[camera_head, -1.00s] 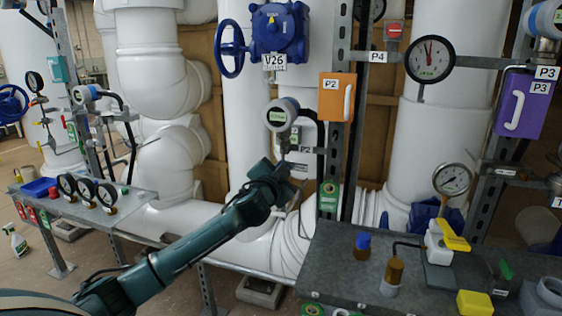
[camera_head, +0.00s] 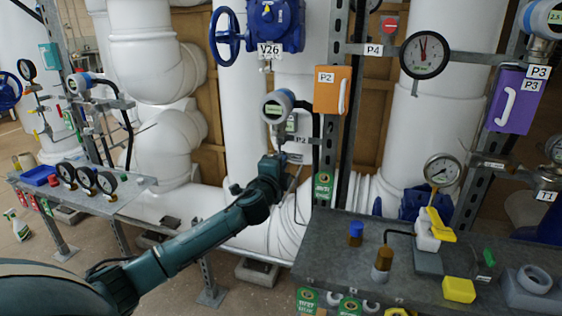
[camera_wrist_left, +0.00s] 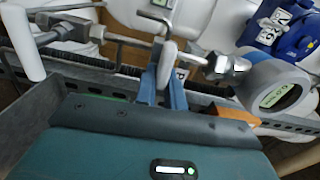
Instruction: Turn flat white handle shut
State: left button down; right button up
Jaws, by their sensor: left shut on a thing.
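A flat white handle (camera_wrist_left: 167,64) stands between the blue fingers of my left gripper (camera_wrist_left: 163,88) in the left wrist view. The gripper is shut on it. A metal fitting and thin pipe lie right beside the handle. In the head view my left gripper (camera_head: 271,165) is just below the round-faced P2 transmitter (camera_head: 277,105), in front of the white pipes. The handle cannot be made out there, as the gripper and wrist cover it. My right gripper is not in view.
An orange P2 box (camera_head: 330,90) and a steel upright stand just right of my gripper. A grey bench (camera_head: 330,250) with a yellow-handled valve (camera_head: 437,228) is at the lower right. A blue handwheel (camera_head: 226,35) is above. Three gauges sit on a left shelf (camera_head: 128,197).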

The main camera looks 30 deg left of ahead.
pick_arm(q)
jog(key=shift+f+m, duration=0.1)
jog(key=shift+m, duration=0.3)
jog(key=c, duration=1.5)
grip_release()
jog(key=b+v, duration=0.1)
jog(key=v, duration=1.2)
jog(key=shift+s+a, duration=0.1)
jog(key=shift+f, duration=0.1)
